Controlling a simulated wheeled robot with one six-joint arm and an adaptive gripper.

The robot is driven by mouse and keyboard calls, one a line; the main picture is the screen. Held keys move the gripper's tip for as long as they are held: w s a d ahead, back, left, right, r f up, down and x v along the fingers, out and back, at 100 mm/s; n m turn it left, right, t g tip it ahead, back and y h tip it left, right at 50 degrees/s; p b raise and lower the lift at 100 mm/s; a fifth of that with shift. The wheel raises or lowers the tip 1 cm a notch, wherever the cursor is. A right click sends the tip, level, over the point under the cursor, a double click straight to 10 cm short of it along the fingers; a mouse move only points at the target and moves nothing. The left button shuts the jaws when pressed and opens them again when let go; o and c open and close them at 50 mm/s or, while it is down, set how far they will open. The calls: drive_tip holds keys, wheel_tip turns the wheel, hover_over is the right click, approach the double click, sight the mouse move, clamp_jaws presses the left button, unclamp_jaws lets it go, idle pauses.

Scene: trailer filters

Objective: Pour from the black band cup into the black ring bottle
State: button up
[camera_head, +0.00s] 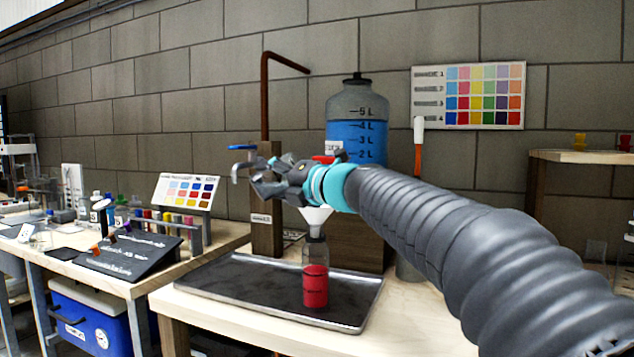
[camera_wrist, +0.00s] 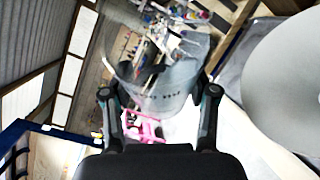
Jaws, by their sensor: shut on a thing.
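My gripper (camera_head: 264,178) is raised over the far left part of the tray, left of and above the white funnel. In the wrist view, my gripper (camera_wrist: 160,92) is shut on a clear grey cup (camera_wrist: 172,78) with small dark marks, which I take as the black band cup. Its contents cannot be made out, and the cup is not clear in the head view. A clear bottle (camera_head: 315,254) with red in its lower part stands upright on the tray, with the white funnel (camera_head: 316,217) in its mouth.
The dark tray (camera_head: 225,285) lies on the wooden table. Behind it are a large blue-filled jug (camera_head: 357,125), a wooden post and a brown bent pipe (camera_head: 265,95). The left table holds several small bottles and a colour chart (camera_head: 187,192). The tray's left part is bare.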

sight(260, 181)
drive_tip(key=shift+r+n, duration=0.15)
drive_tip(key=shift+n, duration=0.45)
drive_tip(key=shift+f+n+g+h, duration=0.4)
drive_tip(key=shift+f+n, duration=0.05)
drive_tip(key=shift+n, duration=0.15)
drive_tip(key=shift+a+r+n+h, duration=0.1)
drive_tip(key=shift+r+n+h, duration=0.1)
drive_tip(key=shift+n+h, duration=0.55)
drive_tip(key=shift+s+a+f+n, duration=0.15)
drive_tip(key=shift+a+f+n, duration=0.2)
drive_tip(key=shift+a+n, duration=0.1)
drive_tip(key=f, duration=0.1)
drive_tip(key=f+h, duration=0.1)
drive_tip(key=f+n, duration=0.1)
drive_tip(key=shift+s+a+f+h, duration=0.2)
drive_tip(key=shift+a+f+h, duration=0.05)
drive_tip(key=shift+a+f, duration=0.1)
drive_tip(key=shift+s+a+f+n+h, duration=0.1)
drive_tip(key=shift+a+f+n+h, duration=0.3)
drive_tip(key=shift+n+h, duration=0.25)
drive_tip(key=shift+s+a+f+n+h, duration=0.1)
drive_tip(key=shift+a+f+n+h, duration=0.3)
drive_tip(key=shift+n, duration=0.35)
drive_tip(key=shift+d, duration=0.1)
drive_tip(key=shift+r, duration=2.5)
